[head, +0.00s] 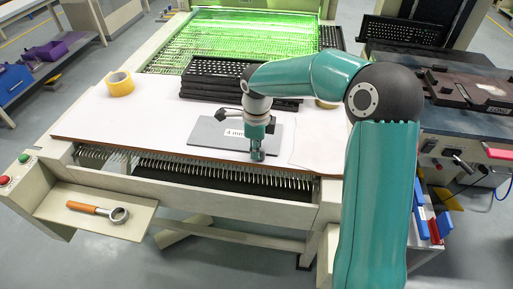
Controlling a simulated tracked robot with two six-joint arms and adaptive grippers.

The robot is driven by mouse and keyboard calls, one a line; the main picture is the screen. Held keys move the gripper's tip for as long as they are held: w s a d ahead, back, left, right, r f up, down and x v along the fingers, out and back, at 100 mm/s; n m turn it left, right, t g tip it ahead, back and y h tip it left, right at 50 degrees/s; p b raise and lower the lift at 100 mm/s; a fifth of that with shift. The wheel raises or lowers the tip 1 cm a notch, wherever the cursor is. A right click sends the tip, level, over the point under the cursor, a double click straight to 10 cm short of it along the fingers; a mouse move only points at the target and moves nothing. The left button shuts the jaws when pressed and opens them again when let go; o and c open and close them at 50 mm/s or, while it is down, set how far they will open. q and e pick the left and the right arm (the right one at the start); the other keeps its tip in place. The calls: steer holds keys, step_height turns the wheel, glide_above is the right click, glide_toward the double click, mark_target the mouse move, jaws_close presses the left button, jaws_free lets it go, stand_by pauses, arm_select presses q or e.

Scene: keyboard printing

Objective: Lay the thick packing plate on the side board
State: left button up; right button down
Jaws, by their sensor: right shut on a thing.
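A grey packing plate (206,135) with a white label, which seems to read "4 mm", lies over the white-topped board (85,125) in the middle. My right gripper (257,154) points down at the plate's front edge and is shut on it. The wrist hides part of the label and plate. The plate looks about flat; I cannot tell whether it touches the board. A beige side board (130,228) sticks out at the front left, lower than the white top. My left gripper is not in view.
A yellow tape roll (120,84) and a stack of black keyboard frames (205,80) stand behind the plate. A white sheet (315,142) lies to its right. The white top is clear to the left.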

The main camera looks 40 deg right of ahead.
steer(key=shift+f, duration=0.1)
steer(key=c, duration=1.1)
jaws_free()
steer(key=shift+o, duration=0.2)
steer(key=shift+r+p, duration=2.4)
steer(key=shift+r, duration=1.1)
